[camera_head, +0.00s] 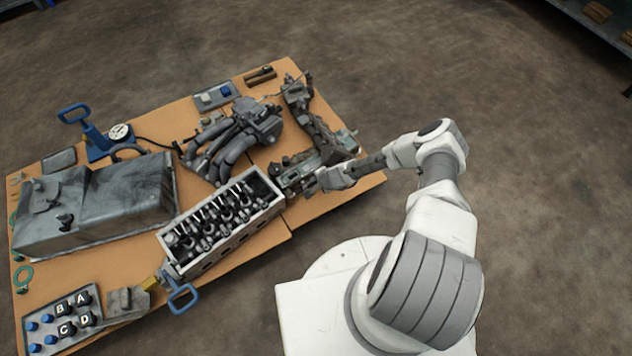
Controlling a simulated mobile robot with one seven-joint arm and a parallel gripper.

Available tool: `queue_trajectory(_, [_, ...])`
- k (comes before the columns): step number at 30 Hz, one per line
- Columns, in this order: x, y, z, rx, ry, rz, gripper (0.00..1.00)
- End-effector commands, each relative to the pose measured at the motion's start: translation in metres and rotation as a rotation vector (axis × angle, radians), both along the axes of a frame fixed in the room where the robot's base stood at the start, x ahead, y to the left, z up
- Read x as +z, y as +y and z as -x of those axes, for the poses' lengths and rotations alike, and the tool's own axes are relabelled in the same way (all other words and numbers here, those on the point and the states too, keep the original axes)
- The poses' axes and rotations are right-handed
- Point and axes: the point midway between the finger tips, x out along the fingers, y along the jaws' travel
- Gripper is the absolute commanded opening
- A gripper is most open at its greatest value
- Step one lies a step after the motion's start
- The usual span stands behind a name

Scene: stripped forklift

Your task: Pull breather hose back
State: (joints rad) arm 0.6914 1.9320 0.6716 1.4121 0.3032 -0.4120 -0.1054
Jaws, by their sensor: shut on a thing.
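My gripper (314,184) reaches in from the right to the near side of a grey, rust-marked engine part (318,160) at the right end of the bench. It is shut on a small dark piece at that part's near edge, which seems to be the breather hose. The fingers hide most of the piece, so its length and its far end cannot be made out.
A cylinder head with exposed valve gear (228,222) stands close left of my gripper. A grey manifold (235,140) lies behind it. A large grey cover (120,205), a blue gauge tool (103,138) and a lettered tray (62,325) are further left.

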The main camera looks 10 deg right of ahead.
Motion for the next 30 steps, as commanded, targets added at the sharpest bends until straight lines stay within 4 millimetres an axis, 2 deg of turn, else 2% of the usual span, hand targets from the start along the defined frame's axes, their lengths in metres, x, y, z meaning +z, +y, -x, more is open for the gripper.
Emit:
queue_trajectory(9, [0.000,-0.001,0.000,0.000,0.000,0.000,0.00])
queue_trajectory(16, [0.000,-0.022,-0.009,0.000,-0.002,0.005,0.00])
queue_trajectory(23, [0.000,-0.024,-0.010,-0.004,-0.004,0.006,0.00])
queue_trajectory(24, [0.000,-0.024,-0.010,-0.004,-0.004,0.006,0.26])
queue_trajectory(25, [0.000,-0.024,-0.010,-0.004,-0.004,0.006,0.32])
queue_trajectory(30, [0.000,-0.022,-0.009,-0.002,-0.001,0.003,0.32])
